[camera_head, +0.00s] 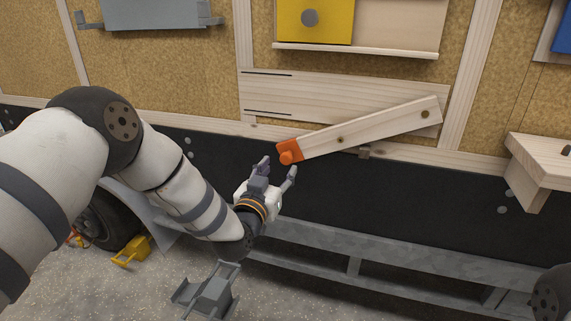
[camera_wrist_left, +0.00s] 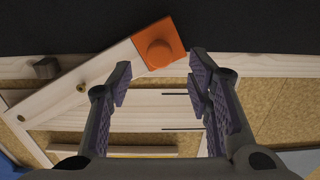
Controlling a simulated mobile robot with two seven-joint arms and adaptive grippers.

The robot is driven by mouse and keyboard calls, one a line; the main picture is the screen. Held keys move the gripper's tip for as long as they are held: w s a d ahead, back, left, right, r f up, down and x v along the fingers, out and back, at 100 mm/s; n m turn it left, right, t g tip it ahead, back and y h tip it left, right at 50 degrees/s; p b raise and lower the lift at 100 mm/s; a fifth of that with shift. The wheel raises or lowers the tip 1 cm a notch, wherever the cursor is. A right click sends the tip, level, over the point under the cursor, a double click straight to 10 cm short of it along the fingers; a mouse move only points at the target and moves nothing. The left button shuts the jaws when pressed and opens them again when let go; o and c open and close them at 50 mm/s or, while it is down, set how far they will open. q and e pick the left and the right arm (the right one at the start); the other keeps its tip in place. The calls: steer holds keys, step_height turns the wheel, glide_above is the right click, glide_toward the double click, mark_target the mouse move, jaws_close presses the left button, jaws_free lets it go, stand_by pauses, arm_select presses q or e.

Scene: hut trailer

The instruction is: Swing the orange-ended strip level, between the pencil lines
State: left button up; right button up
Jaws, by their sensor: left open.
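The wooden strip (camera_head: 375,127) slants on the wall, its orange end (camera_head: 290,152) low at the left and its other end high at the right. Two dark pencil lines, an upper one (camera_head: 268,73) and a lower one (camera_head: 267,112), mark the left of a pale board; the orange end hangs below both. My left gripper (camera_head: 277,171) is open and empty, just below the orange end. In the left wrist view the orange end (camera_wrist_left: 159,45) with its round knob shows ahead of the spread fingertips (camera_wrist_left: 163,75), apart from them. My right gripper is out of view.
A small wooden block (camera_head: 364,152) sits under the strip. A ledge with a yellow panel (camera_head: 316,22) is above. A wooden shelf (camera_head: 545,155) juts out at the right. The black skirt and grey metal rail (camera_head: 390,254) run below.

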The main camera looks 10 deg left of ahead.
mark_target(285, 161)
arm_select(q)
steer(key=w, duration=0.3)
steer(key=w+b, duration=0.1)
steer(key=shift+w+d+f, duration=0.2)
steer(key=shift+w+f, duration=0.1)
steer(key=shift+w, duration=0.1)
steer(key=shift+w+r, duration=0.15)
steer(key=shift+w, duration=0.2)
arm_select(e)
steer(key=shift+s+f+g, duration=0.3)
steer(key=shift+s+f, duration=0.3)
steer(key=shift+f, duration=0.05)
